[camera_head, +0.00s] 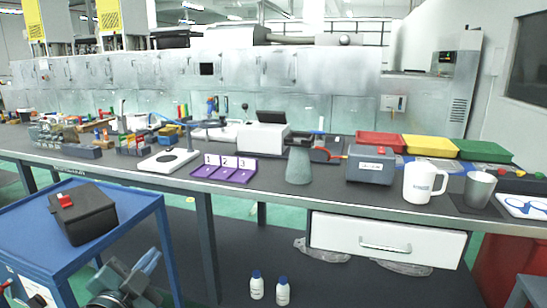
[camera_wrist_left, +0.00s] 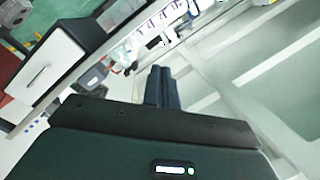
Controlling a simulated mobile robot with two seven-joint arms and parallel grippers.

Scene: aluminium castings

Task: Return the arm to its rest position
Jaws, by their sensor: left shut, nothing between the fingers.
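My left gripper (camera_head: 148,262) is low at the bottom left of the head view, in front of the long bench and to the right of the blue cart. Part of my left arm shows below it, cut off by the frame's edge. In the left wrist view the two dark fingers (camera_wrist_left: 163,88) lie together, shut and empty, and touch nothing that I can see. My right gripper is in neither view.
The blue cart (camera_head: 150,205) carries a black box (camera_head: 85,215) with a red latch. The long bench (camera_head: 330,196) holds a purple numbered rack (camera_head: 225,168), a grey cone (camera_head: 299,166) and a white mug (camera_head: 422,184). Two white bottles (camera_head: 257,287) stand below the bench.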

